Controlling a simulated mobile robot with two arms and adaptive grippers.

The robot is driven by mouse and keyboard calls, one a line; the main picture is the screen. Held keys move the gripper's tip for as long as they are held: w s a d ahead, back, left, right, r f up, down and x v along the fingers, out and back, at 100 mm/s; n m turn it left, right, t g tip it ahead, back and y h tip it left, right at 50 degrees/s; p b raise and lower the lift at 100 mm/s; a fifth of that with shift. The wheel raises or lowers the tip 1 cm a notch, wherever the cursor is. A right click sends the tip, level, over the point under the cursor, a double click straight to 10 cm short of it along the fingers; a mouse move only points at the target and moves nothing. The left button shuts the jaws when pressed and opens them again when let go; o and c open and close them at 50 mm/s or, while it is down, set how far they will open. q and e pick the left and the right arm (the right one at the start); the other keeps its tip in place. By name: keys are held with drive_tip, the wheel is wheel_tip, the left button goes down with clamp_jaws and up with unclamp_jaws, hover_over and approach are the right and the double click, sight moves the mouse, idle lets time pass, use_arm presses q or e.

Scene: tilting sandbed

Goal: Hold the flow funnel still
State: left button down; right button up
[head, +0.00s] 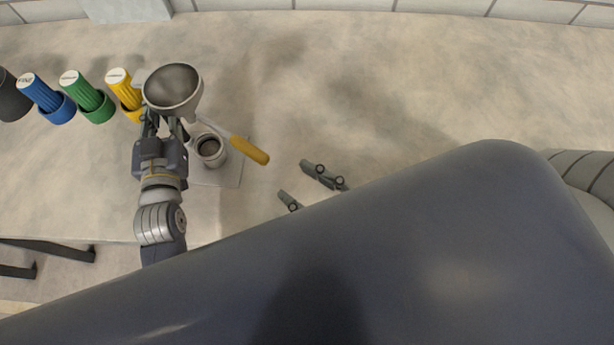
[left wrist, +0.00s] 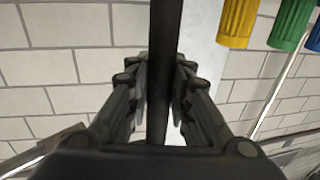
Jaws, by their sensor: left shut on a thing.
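The flow funnel (head: 173,90) is a grey metal bowl with its wide mouth facing up, at the upper left in the head view. My left gripper (head: 164,124) is just below it, shut on it. In the left wrist view, the fingers (left wrist: 161,70) close on both sides of a dark bar (left wrist: 164,30), which looks like the funnel's handle. The funnel's lower part is partly hidden by the gripper. My right gripper (head: 306,188) has its fingers apart and empty, partly hidden by my own body.
A small grey cup (head: 211,151) stands on a pale plate (head: 227,176) right of my left gripper. A yellow-handled tool (head: 249,149) lies across near it. Yellow (head: 122,88), green (head: 85,92) and blue (head: 45,96) cylinders stand at the left. The table's right side is clear.

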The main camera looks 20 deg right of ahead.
use_arm(q)
drive_tip(key=c, duration=1.4)
unclamp_jaws()
drive_tip(key=shift+o, duration=0.2)
drive_tip(key=shift+s, duration=0.1)
